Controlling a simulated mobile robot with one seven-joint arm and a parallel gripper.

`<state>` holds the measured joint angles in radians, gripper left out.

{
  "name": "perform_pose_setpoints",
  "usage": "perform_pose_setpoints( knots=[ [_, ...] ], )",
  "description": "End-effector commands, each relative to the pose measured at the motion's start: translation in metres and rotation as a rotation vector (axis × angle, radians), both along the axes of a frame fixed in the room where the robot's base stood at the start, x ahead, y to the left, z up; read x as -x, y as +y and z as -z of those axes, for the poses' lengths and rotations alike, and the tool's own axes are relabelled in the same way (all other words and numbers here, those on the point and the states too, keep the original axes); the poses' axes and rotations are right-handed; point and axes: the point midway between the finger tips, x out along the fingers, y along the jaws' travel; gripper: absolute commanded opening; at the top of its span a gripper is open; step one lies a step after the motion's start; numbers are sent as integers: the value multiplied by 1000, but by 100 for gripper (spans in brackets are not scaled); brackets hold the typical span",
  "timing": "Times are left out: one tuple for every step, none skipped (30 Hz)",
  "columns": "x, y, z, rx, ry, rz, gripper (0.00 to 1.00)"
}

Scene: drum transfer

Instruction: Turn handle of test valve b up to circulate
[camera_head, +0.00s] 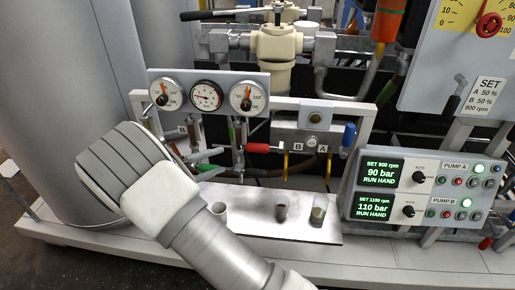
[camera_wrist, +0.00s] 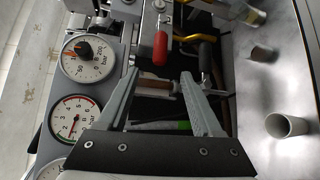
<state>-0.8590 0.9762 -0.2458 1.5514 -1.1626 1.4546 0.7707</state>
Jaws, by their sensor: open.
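The red handle (camera_head: 258,148) beside the B label lies about level, pointing left from the valve panel (camera_head: 291,134) in the head view. I take it as the handle of test valve B. In the wrist view, the red handle (camera_wrist: 160,47) shows just beyond and between the fingertips. My gripper (camera_wrist: 159,76) is open and empty, with no clear contact with the handle. In the head view its pale fingers (camera_head: 207,161) appear left of the handle, partly hidden by my arm. A blue handle (camera_head: 349,135) stands upright beside the A label.
Three gauges sit on a panel (camera_head: 208,91) above my gripper. Yellow pipes hang below the valves. The pump box (camera_head: 425,187) stands at right.

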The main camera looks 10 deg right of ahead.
Motion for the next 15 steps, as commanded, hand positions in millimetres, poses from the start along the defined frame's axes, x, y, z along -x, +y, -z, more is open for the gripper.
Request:
perform_pose_setpoints(
  knots=[
    [-4,-11,2,1,3,5,67],
    [-7,-17,3,0,2,5,67],
    [-11,-24,4,0,2,5,67],
    [-14,-30,5,0,2,5,67],
    [-16,-37,6,-1,3,5,67],
    [-20,-44,7,-1,1,5,67],
    [-24,-50,8,0,2,5,67],
    [-26,-56,9,0,2,6,67],
    [-30,-64,10,0,2,6,67],
    [-33,-70,11,0,2,5,67],
    [-36,-76,12,0,2,5,67],
    [-40,-84,13,0,2,6,67],
    [-43,-89,14,-1,3,5,67],
    [-45,-94,15,-1,2,4,67],
    [-49,-101,16,-2,2,5,67]
  ],
)
